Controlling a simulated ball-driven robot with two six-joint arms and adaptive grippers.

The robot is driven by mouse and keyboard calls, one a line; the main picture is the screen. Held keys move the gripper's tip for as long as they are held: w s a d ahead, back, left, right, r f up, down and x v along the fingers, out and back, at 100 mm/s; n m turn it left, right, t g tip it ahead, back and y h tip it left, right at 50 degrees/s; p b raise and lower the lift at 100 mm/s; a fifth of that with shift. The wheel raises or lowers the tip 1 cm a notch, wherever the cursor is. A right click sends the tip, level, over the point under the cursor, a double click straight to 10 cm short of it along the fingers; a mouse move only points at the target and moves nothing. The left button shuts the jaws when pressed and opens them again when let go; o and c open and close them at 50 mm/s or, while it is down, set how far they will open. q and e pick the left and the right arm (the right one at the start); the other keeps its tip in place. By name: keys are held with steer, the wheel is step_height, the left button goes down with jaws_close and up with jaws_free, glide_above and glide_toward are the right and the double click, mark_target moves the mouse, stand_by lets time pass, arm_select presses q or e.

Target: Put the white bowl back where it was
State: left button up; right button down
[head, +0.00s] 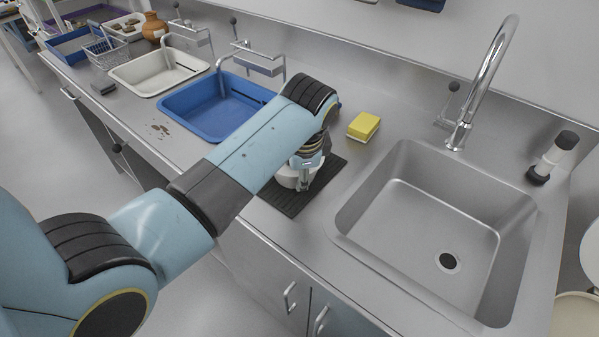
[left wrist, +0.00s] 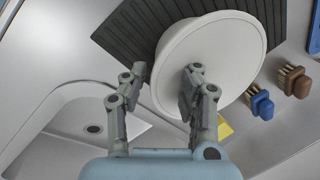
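The white bowl (left wrist: 228,62) is at the black ribbed mat (left wrist: 150,30) in the left wrist view, its open side toward the camera. In the head view the bowl (head: 287,178) is mostly hidden behind my left gripper (head: 306,182), over the mat (head: 290,205) left of the sink. In the left wrist view my left gripper (left wrist: 163,78) has its fingers apart, one outside the bowl's rim and one over its inside. A gap shows between the fingers and the rim. My right gripper is not in view.
A steel sink (head: 440,225) with a tall tap lies right of the mat. A yellow sponge (head: 363,126) lies behind it. A blue basin (head: 215,108) and a white basin (head: 158,72) stand left. A blue brush (left wrist: 262,106) and a brown brush (left wrist: 295,82) lie near the bowl.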

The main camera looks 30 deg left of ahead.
arm_select(q)
steer(key=v, duration=1.2)
steer(key=shift+r+p, duration=0.15)
steer(key=shift+p, duration=0.15)
